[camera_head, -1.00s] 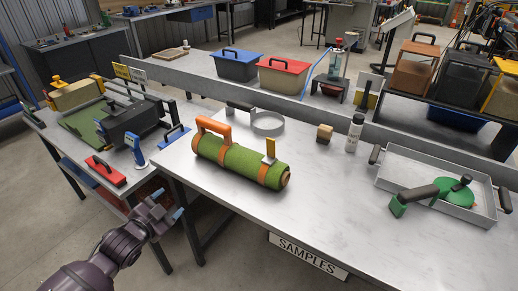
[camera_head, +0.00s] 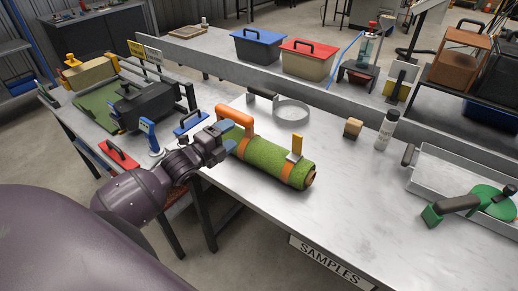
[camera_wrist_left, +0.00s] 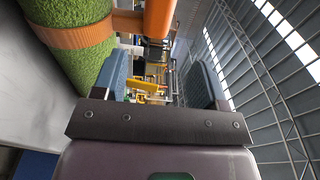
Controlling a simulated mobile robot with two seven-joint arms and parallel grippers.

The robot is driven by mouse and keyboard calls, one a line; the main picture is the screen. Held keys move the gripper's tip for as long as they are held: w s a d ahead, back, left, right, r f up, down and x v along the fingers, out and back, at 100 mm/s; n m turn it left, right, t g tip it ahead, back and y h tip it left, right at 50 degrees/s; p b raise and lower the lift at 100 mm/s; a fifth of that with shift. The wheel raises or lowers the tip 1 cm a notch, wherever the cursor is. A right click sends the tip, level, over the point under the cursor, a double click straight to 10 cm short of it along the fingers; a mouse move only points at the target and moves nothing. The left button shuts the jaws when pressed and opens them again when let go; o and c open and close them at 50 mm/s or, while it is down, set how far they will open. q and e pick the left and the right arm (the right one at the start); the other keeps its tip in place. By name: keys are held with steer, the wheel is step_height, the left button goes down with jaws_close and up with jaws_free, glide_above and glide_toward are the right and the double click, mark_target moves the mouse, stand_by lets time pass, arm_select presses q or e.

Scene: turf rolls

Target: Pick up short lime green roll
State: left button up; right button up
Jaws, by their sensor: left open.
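My left gripper (camera_head: 226,138) is open at the roll's left end, close to the handle. In the left wrist view, the green roll (camera_wrist_left: 75,40) fills the upper left, and the orange handle (camera_wrist_left: 158,18) shows ahead of the open fingers (camera_wrist_left: 160,82). I cannot tell whether a finger touches it. My right gripper is out of view.
A metal ring (camera_head: 291,110), a wooden block (camera_head: 353,127) and a spray can (camera_head: 387,130) stand behind the roll. A metal tray (camera_head: 450,172) is at the right. A side table at the left holds a dark box (camera_head: 147,107). The table's front middle is clear.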

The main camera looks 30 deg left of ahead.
mark_target(245, 125)
arm_select(q)
steer(key=w, duration=0.4)
steer(key=shift+d, duration=0.4)
steer(key=shift+w+d+f, duration=0.15)
steer(key=shift+w, duration=1.25)
steer(key=shift+w+d+f, duration=0.15)
steer(key=shift+w, duration=1.2)
jaws_close()
steer(key=shift+r, duration=0.1)
